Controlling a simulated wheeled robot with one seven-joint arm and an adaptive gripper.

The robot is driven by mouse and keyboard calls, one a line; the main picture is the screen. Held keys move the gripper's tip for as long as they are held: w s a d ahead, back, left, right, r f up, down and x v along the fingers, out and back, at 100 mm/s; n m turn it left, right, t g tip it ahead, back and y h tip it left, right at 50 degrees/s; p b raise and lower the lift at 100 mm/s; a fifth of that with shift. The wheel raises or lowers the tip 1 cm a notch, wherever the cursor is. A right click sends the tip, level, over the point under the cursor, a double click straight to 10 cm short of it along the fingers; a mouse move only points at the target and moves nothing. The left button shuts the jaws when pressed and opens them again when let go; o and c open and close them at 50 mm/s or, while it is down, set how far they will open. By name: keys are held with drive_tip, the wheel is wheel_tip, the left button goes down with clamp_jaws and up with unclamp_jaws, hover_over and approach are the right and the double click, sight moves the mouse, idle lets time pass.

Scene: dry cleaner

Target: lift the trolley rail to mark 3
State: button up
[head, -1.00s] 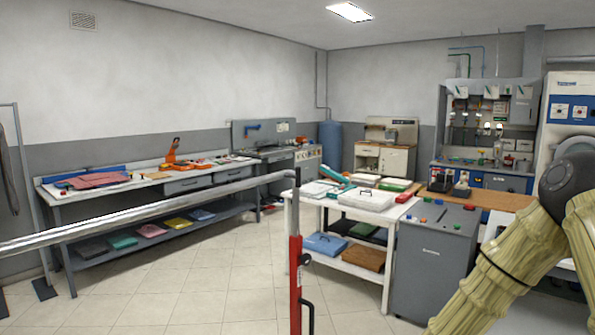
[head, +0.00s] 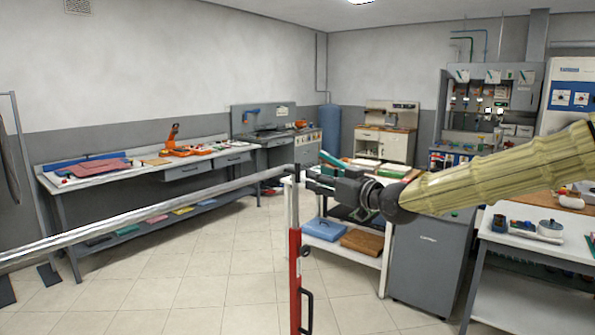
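The trolley rail (head: 150,212) is a long silver bar in the head view. It runs from the left edge, rising slightly, to the top of an upright post (head: 295,275). My gripper (head: 312,181), dark and small, points left just right of the upper post, a little below the rail's right end. Contact with the post or rail cannot be made out, nor whether the fingers are apart.
A white table (head: 348,258) with folded cloths and a grey cabinet (head: 428,262) stand behind and below my arm. A long workbench (head: 60,182) lines the left wall. A white table (head: 535,237) with a pot stands at right. The tiled floor (head: 205,275) is clear in the middle.

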sight(299, 172)
drive_tip(key=p+x, duration=0.3)
drive_tip(key=x, duration=0.6)
drive_tip(key=shift+w+a+f, duration=0.1)
clamp_jaws()
